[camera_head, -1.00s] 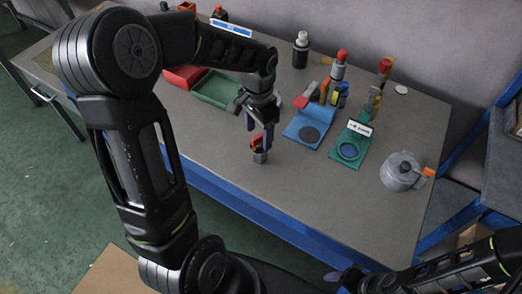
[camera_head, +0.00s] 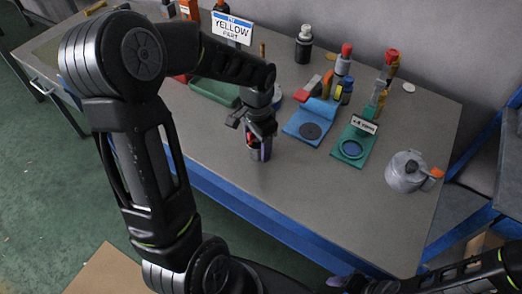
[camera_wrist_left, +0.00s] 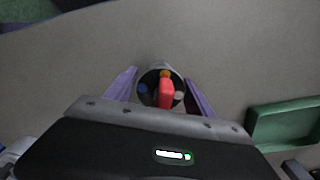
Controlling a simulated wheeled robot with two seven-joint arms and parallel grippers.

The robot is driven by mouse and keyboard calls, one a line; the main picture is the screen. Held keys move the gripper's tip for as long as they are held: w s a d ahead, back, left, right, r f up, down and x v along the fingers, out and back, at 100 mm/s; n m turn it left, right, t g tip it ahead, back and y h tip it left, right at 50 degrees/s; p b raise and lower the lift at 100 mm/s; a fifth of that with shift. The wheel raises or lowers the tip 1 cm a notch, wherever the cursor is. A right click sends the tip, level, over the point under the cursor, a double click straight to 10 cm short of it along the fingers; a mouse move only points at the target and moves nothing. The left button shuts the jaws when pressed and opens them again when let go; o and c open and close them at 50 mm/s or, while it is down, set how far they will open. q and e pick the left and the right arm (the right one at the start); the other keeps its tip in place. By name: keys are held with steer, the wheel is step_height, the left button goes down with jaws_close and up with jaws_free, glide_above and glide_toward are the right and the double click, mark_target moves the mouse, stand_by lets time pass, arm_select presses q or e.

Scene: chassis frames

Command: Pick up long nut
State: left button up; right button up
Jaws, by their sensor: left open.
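I cannot make out for certain which thing is the long nut. My left gripper (camera_head: 259,150) is open and points down over a small grey cup (camera_head: 259,155) near the table's front edge. In the left wrist view the cup (camera_wrist_left: 160,72) stands between the purple fingers (camera_wrist_left: 159,92), with a gap on each side. A red piece (camera_wrist_left: 166,91) and smaller blue, orange and white pieces show inside it.
A green tray (camera_head: 212,90) lies behind my left arm; it also shows in the left wrist view (camera_wrist_left: 285,124). Blue (camera_head: 300,120) and green (camera_head: 345,160) stands, upright bottles and a grey pot (camera_head: 406,170) are to the right. The front middle of the table is clear.

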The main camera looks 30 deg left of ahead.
arm_select(q)
steer(key=shift+a, duration=0.1)
stand_by(0.5)
jaws_close()
stand_by(0.5)
steer(key=shift+r, duration=0.1)
